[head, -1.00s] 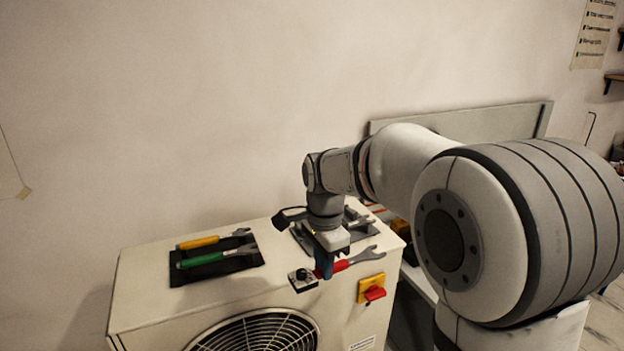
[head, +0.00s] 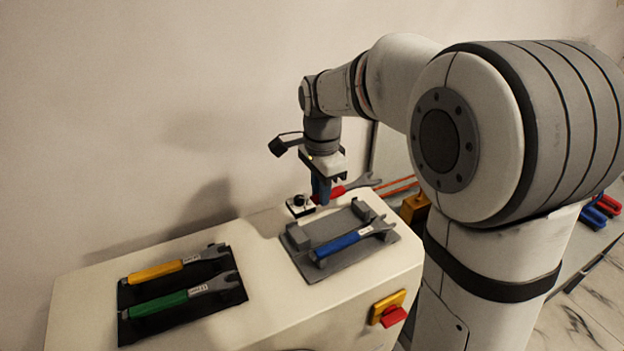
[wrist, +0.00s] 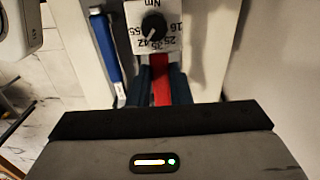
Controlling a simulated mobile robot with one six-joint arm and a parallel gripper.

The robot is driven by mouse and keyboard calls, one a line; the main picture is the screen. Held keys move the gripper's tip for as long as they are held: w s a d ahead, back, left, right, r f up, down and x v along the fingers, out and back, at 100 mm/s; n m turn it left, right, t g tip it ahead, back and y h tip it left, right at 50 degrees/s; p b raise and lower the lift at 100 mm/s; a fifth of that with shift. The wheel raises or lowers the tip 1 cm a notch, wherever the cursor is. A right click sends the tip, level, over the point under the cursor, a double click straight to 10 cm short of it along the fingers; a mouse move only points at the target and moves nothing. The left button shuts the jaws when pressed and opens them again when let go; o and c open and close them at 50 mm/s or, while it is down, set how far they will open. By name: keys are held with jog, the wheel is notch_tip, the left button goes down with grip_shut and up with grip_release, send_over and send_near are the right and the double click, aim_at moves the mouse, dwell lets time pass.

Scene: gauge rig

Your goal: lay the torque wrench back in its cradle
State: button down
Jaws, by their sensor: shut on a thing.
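My gripper (head: 321,192) is shut on the red handle (head: 331,193) of the torque wrench. The wrench's white dial box with a black knob (head: 300,205) sticks out to the left, and its grey open jaw (head: 360,183) to the right. In the wrist view the red handle (wrist: 160,82) runs between my fingers, with the Nm dial (wrist: 153,28) beyond. The grey cradle (head: 326,227) lies nearer the camera than the wrench. A blue-handled wrench (head: 350,241) lies along its front; its two rear blocks hold nothing. The wrench's exact height is unclear.
A black mat (head: 125,333) to the left bears a yellow-handled wrench (head: 155,271) and a green-handled one (head: 160,303). A red and yellow switch (head: 390,310) is on the casing's front. The wall is close behind my gripper. The top between mat and cradle is clear.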

aim_at(316, 204)
jog(key=shift+s+a+r, duration=0.1)
jog(key=shift+s, duration=0.05)
jog(key=shift+a, duration=0.1)
jog(key=shift+s+a, duration=0.1)
jog(key=shift+a, duration=0.1)
jog(key=shift+f, duration=0.3)
jog(key=shift+s+f+b, duration=0.1)
jog(key=shift+f+b, duration=1.85)
jog(key=shift+f, duration=0.5)
jog(key=shift+f+b, duration=0.55)
jog(key=shift+f, duration=0.25)
jog(key=c, duration=1.3)
grip_release()
jog(key=shift+o, duration=0.2)
